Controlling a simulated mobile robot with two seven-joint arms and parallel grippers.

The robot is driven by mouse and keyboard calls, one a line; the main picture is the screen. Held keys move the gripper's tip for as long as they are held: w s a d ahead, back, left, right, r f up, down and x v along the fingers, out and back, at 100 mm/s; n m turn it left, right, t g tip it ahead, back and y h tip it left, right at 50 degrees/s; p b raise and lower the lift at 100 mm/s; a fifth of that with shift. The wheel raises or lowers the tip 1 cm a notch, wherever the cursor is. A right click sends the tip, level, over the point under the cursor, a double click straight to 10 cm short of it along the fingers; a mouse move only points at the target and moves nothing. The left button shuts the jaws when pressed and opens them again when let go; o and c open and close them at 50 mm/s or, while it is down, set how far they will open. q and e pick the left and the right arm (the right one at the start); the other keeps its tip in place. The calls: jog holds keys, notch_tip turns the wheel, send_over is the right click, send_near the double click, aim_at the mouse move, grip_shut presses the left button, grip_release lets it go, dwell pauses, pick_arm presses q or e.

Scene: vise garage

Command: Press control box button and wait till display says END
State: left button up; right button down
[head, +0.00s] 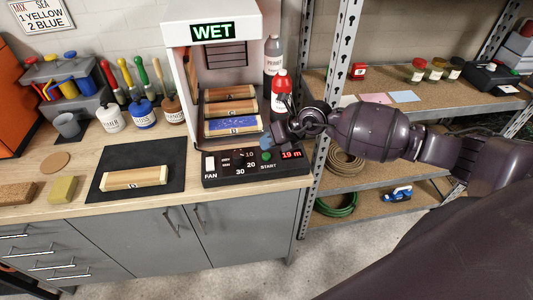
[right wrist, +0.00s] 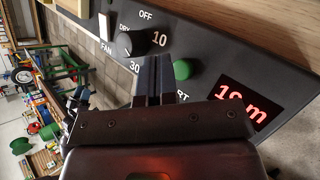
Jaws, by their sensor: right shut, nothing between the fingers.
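The black control box (head: 225,167) stands on the bench front, below a white cabinet. Its green START button (head: 266,156) sits left of the red lit display (head: 291,154), which seems to read "19 m". In the right wrist view the green button (right wrist: 187,70) shows just right of my fingertips, and the display (right wrist: 243,105) is partly hidden by the gripper. My right gripper (head: 268,143) is shut and empty, close to the button; it also shows in the right wrist view (right wrist: 153,75). I cannot tell whether it touches the button. My left gripper is out of view.
The white cabinet (head: 177,35) carries a green "WET" sign (head: 212,31) and holds several wooden blocks, one blue-topped. A dial (right wrist: 129,43) and a white FAN switch (head: 210,163) are on the box. A metal shelf post (head: 330,100) rises close to my right arm.

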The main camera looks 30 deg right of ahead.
aim_at(268, 154)
notch_tip(268, 154, up, 2)
jog(key=shift+r+p, duration=0.25)
jog(key=shift+p, duration=0.65)
jog(key=shift+r+p, duration=0.65)
jog(key=shift+r, duration=0.4)
